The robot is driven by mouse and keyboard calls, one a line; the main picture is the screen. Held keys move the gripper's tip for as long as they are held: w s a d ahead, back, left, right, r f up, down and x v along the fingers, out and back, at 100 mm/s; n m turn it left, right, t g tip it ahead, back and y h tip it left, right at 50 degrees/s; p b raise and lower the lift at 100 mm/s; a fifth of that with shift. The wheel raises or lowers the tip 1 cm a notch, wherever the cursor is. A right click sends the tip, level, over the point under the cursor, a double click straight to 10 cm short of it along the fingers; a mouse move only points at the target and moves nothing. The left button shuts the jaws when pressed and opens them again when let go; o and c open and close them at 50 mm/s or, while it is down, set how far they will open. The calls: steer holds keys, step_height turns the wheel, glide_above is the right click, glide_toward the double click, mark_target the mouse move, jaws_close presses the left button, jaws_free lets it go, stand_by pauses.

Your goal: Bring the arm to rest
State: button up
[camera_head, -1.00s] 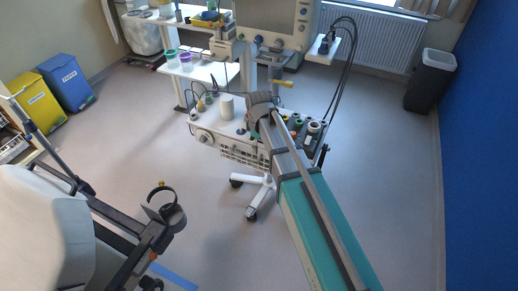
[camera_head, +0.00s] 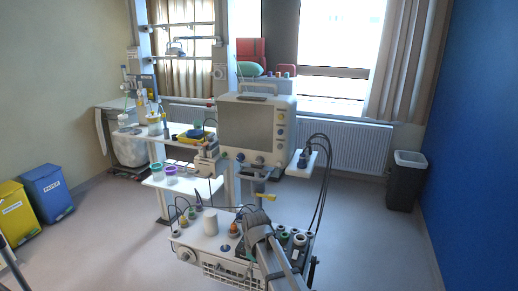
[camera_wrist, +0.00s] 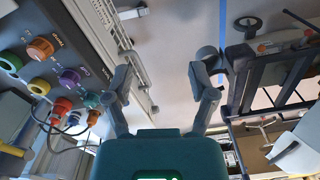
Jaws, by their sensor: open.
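My gripper (camera_wrist: 160,85) is open and empty in the wrist view, its two grey fingers spread apart over bare floor. My arm (camera_head: 268,248) reaches up from the bottom edge in the head view, overlapping the front of the equipment cart (camera_head: 204,243). I cannot make out the fingers in the head view. In the wrist view, a panel with coloured knobs or caps (camera_wrist: 40,48) lies left of the fingers. A dark frame (camera_wrist: 262,80) stands to the right.
A monitor (camera_head: 252,128) stands behind the cart. A black bin (camera_head: 406,180) is by the blue wall at right. Blue and yellow bins (camera_head: 46,192) stand at left. Cables (camera_head: 322,185) hang right of the monitor. Floor right of the cart (camera_head: 370,245) is clear.

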steer(key=s+d+m, duration=0.5)
steer(key=d, duration=0.4)
steer(key=s+d+m, duration=0.5)
steer(key=d+m, duration=0.1)
steer(key=d, duration=0.3)
steer(key=shift+s+d, duration=0.15)
steer(key=shift+s, duration=0.25)
